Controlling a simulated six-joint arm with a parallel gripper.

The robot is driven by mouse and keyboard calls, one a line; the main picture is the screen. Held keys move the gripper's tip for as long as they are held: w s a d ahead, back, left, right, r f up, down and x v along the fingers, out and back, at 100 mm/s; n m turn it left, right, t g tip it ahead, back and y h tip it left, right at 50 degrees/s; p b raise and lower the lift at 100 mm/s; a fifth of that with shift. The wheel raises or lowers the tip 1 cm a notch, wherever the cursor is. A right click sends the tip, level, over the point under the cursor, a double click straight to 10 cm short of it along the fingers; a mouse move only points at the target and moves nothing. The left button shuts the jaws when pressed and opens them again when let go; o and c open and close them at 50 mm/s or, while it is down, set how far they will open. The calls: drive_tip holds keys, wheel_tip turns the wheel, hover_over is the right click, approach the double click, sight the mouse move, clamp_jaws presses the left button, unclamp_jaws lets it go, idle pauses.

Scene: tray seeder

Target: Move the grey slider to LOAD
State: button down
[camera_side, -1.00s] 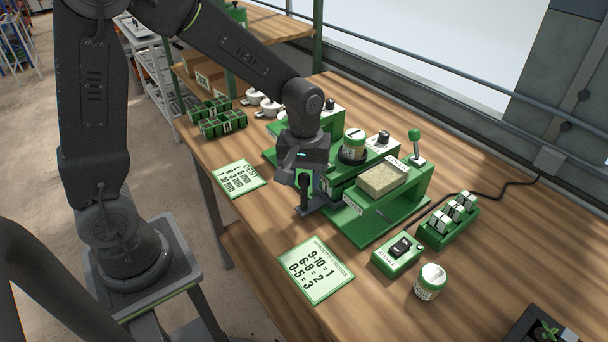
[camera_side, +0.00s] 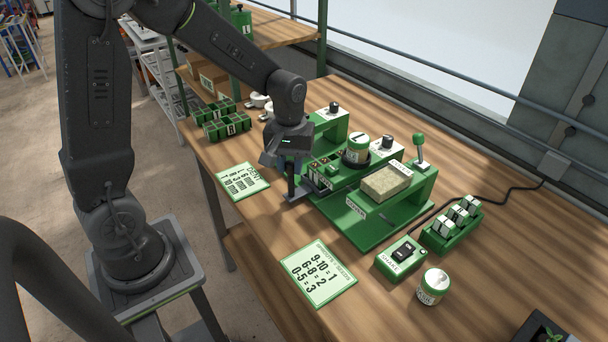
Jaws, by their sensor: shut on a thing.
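My gripper (camera_side: 291,190) is at the seeder's front left, pointing down and shut on the grey slider (camera_side: 298,196). Only a small grey part of the slider shows beside and below my fingertips; the rest is hidden by the gripper and the seeder. I cannot make out a LOAD mark.
Two printed cards, one at left (camera_side: 243,181) and one in front (camera_side: 318,273), lie flat. A switch box (camera_side: 401,257), a jar (camera_side: 433,287) and a green rack (camera_side: 449,231) stand at right. A lever with a green knob (camera_side: 418,139) rises behind the block.

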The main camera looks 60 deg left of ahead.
drive_tip(key=a, duration=0.3)
drive_tip(key=shift+a, duration=0.4)
drive_tip(key=c, duration=0.9)
unclamp_jaws()
drive_tip(key=shift+r, duration=0.1)
wheel_tip(320, 180, up, 14)
drive_tip(key=shift+d, duration=0.1)
